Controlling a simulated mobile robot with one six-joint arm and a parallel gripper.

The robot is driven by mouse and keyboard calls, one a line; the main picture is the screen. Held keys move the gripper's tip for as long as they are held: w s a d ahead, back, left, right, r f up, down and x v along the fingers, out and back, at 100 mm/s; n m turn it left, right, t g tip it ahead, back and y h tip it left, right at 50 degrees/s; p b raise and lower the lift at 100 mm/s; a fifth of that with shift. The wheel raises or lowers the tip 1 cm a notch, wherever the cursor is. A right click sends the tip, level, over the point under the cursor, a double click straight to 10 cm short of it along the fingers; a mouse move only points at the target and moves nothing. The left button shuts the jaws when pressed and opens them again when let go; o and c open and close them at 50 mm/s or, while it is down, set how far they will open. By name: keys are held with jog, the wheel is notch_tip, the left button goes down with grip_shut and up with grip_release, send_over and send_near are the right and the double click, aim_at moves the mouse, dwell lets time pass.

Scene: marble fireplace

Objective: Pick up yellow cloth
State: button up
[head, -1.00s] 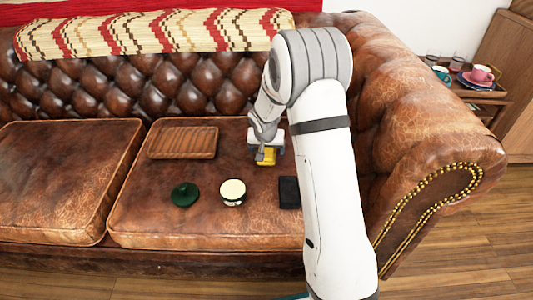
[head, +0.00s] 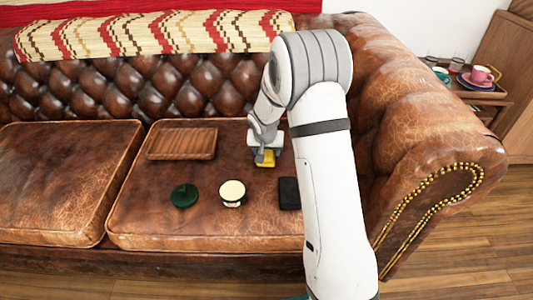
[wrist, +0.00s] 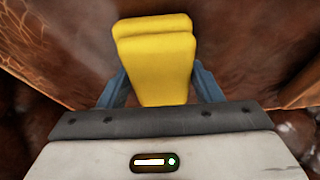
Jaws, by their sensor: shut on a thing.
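The yellow cloth (head: 265,159) is a small folded block at the right part of the right seat cushion in the head view. In the wrist view the yellow cloth (wrist: 155,58) lies between the two blue fingers. My gripper (head: 264,150) is over it, pointing down. It also shows in the wrist view (wrist: 160,90), shut on the cloth from both sides. The cloth is at or very near the cushion surface; I cannot tell whether it is clear of it. My gripper hides part of the cloth in the head view.
A brown ridged wooden tray (head: 182,144) lies left of the cloth. The sofa's armrest (head: 425,130) rises at right. A side table holds cups (head: 481,74).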

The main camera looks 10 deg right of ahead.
jog(key=shift+c, duration=1.1)
notch_tip(320, 180, up, 10)
jog(key=p, duration=0.5)
jog(key=shift+r, duration=0.15)
jog(key=o, duration=0.4)
jog(key=shift+c, duration=1.6)
jog(key=shift+s, duration=0.1)
